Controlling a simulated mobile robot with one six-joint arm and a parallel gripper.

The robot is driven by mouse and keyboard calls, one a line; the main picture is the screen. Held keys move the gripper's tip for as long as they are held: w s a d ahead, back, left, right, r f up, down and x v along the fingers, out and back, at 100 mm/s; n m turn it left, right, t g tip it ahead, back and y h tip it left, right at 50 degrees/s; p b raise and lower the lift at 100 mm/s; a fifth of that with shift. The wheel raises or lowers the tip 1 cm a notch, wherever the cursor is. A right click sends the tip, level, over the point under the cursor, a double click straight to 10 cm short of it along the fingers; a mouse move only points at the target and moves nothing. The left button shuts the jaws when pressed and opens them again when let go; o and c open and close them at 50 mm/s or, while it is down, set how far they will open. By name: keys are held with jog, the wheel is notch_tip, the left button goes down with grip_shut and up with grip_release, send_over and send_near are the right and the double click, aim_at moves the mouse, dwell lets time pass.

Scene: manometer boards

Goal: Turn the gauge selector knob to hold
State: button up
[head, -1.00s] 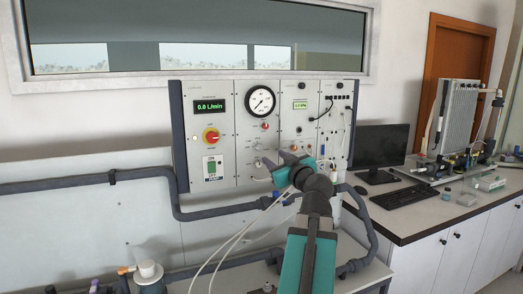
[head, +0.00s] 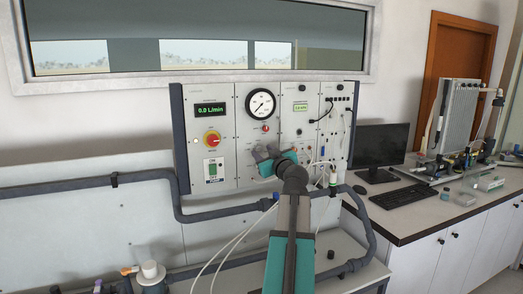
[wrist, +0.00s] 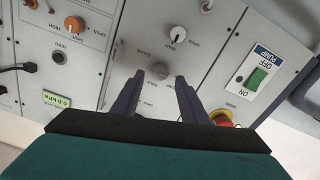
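In the head view my gripper (head: 264,153) is in front of the panel below the round gauge (head: 260,102) and hides the knobs there.
A lighter knob (wrist: 177,34) with open and shut markings is close by. An orange knob (wrist: 74,25), a red knob (head: 212,137) and the pump switch (wrist: 257,79) are on neighbouring panels. White tubes (head: 236,237) run beside my arm. A keyboard (head: 398,196) lies on the right bench.

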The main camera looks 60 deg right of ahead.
aim_at(259, 149)
jog(key=shift+x, duration=1.1)
